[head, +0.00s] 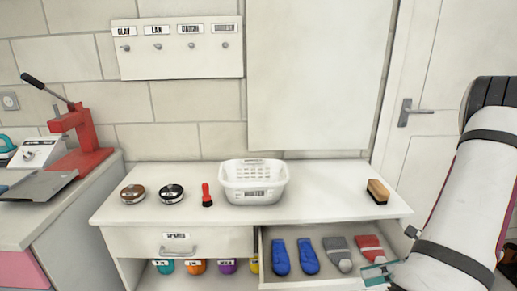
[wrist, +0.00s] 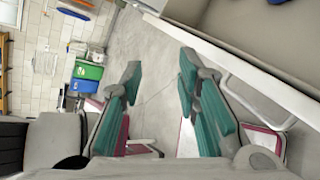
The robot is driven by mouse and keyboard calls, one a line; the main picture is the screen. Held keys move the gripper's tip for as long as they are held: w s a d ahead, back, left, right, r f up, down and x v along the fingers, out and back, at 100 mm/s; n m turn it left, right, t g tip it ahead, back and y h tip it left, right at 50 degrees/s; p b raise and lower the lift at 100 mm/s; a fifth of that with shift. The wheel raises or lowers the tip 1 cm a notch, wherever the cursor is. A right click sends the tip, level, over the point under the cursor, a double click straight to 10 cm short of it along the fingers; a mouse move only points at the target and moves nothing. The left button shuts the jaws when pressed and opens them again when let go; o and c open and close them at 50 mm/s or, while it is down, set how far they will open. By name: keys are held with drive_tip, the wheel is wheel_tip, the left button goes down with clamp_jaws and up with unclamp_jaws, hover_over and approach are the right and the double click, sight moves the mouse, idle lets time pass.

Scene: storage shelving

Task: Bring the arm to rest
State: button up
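My arm (head: 460,190) comes in from the right in the head view and hangs down over the right end of the counter. My gripper (head: 375,272) shows only in part there, by the right side of the open drawer (head: 310,284). In the wrist view my gripper (wrist: 160,78) has its two teal fingers spread apart, with bare floor between them and nothing held. I cannot tell whether a finger touches the drawer.
The drawer holds two blue items (head: 281,257), a grey one (head: 337,252) and a red one (head: 369,250). On the counter (head: 325,205) stand a white basket (head: 253,183), a brush (head: 378,191), a red-handled tool (head: 206,196) and two tins (head: 171,193). A door (head: 430,60) is behind.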

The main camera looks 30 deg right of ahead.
drive_tip(key=w+a+r+n+g+h+p, duration=0.2)
drive_tip(key=w+a+r+n+g, duration=0.15)
drive_tip(key=a+r+n, duration=0.5)
drive_tip(key=w+a+r+n+g+h+p, duration=0.1)
drive_tip(key=w+a+r+n+g+p, duration=0.15)
drive_tip(key=a+r+n+g, duration=0.45)
drive_tip(key=s+a+r+n+t+h+p, duration=0.1)
drive_tip(key=s+a+r+n+t+h, duration=0.2)
drive_tip(key=a+r+n, duration=0.3)
drive_tip(key=s+a+r+n+t+h+p, duration=0.2)
drive_tip(key=a+r+n, duration=0.5)
drive_tip(key=n, duration=0.9)
drive_tip(key=shift+s+r+n+t+h, duration=0.35)
drive_tip(key=shift+s+r+t+h, duration=0.35)
drive_tip(key=shift+h, duration=0.3)
